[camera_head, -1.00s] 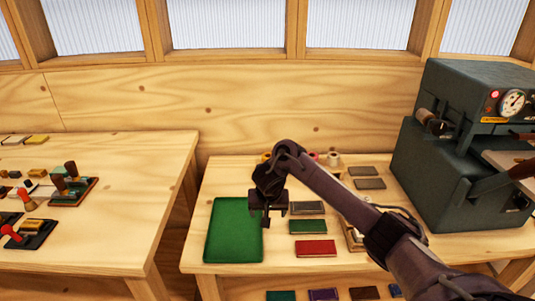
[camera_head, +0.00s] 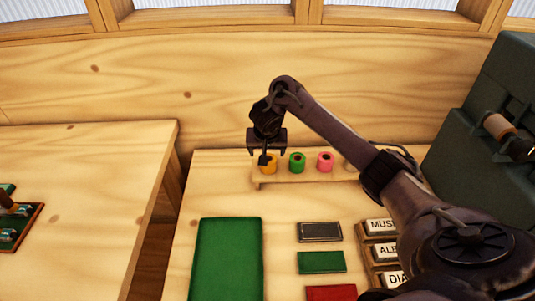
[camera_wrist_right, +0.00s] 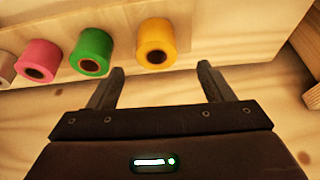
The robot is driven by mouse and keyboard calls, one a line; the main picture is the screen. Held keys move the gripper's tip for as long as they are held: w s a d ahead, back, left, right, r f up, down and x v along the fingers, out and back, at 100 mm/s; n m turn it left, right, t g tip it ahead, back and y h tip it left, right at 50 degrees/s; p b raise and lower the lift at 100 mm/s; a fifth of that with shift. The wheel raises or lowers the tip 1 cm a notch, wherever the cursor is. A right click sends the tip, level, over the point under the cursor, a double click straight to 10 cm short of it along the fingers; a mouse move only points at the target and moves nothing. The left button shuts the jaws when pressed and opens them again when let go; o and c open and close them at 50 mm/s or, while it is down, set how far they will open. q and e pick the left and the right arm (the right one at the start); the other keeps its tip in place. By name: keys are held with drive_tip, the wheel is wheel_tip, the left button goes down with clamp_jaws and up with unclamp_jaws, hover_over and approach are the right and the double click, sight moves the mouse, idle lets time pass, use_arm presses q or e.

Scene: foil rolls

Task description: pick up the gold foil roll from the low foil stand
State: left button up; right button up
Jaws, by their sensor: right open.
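The gold foil roll (camera_head: 270,163) stands at the left end of the low foil stand (camera_head: 300,176), partly hidden behind my right gripper (camera_head: 265,157) in the head view. In the right wrist view the gold roll (camera_wrist_right: 156,42) lies just beyond and between the two open fingertips of my right gripper (camera_wrist_right: 160,75). Nothing is between the fingers, and I see a gap to the roll. My left gripper is not in view.
A green roll (camera_head: 297,162) and a pink roll (camera_head: 325,161) stand to the right of the gold one. A green tray (camera_head: 227,260) lies in front. Coloured blocks and a labelled rack (camera_head: 380,250) are nearer right. A dark green machine (camera_head: 485,130) stands at far right.

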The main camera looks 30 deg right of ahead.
drive_tip(key=shift+b+x, duration=0.7)
drive_tip(key=shift+x, duration=0.4)
drive_tip(key=shift+s+f, duration=0.15)
drive_tip(key=shift+f, duration=0.2)
drive_tip(key=b+x, duration=0.1)
drive_tip(key=x, duration=0.2)
drive_tip(key=shift+d+f, duration=0.1)
drive_tip(key=shift+f, duration=0.2)
drive_tip(key=shift+w+d+f, duration=0.2)
drive_tip(key=shift+f, duration=0.25)
drive_tip(key=shift+c, duration=0.7)
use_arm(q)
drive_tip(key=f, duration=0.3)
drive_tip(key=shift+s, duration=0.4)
use_arm(e)
drive_tip(key=c, duration=1)
